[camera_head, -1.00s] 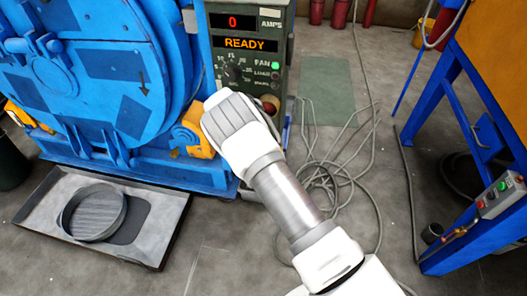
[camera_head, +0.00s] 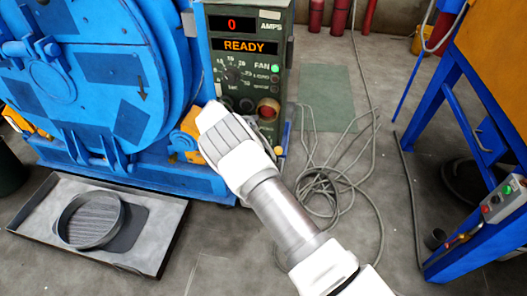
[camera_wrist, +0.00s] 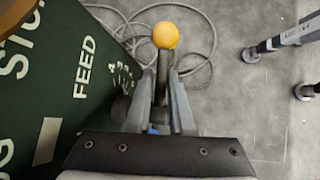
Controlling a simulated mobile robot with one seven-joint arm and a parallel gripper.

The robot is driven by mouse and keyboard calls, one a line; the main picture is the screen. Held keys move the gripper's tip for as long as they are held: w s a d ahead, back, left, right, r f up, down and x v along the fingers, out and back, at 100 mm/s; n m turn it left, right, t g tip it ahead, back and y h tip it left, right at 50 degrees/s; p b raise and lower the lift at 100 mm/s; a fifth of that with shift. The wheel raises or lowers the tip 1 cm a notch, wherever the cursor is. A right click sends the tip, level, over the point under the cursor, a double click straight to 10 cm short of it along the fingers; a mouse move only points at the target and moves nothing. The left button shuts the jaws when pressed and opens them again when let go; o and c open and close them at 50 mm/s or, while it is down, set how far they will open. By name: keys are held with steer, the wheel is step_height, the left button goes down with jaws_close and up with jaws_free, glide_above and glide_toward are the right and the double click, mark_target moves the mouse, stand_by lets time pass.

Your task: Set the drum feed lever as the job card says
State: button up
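The feed lever (camera_wrist: 166,36) shows in the wrist view as a dark rod with a yellow-orange ball on its end. It stands out beside a dark green panel (camera_wrist: 85,110) lettered "FEED", with small white scale marks partly hidden behind my gripper. My gripper (camera_wrist: 162,72) has one grey finger on each side of the rod, below the ball. The fingers are close to the rod; I cannot tell whether they touch it. In the head view my wrist hides the fingers, and the yellow ball (camera_head: 278,150) peeks out at its right. No job card is readable.
The green control cabinet (camera_head: 275,50) shows "0" amps and "READY". The blue drum machine (camera_head: 85,60) stands left, with a floor tray (camera_head: 155,240) in front. Loose cable (camera_head: 335,190) lies coiled on the floor. A blue frame (camera_head: 455,120) stands at right.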

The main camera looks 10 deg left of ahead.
steer(key=o, duration=0.3)
steer(key=p+v, duration=0.3)
steer(key=v, duration=1.4)
steer(key=shift+r+p, duration=0.15)
steer(key=shift+p, duration=0.2)
steer(key=shift+a, duration=0.1)
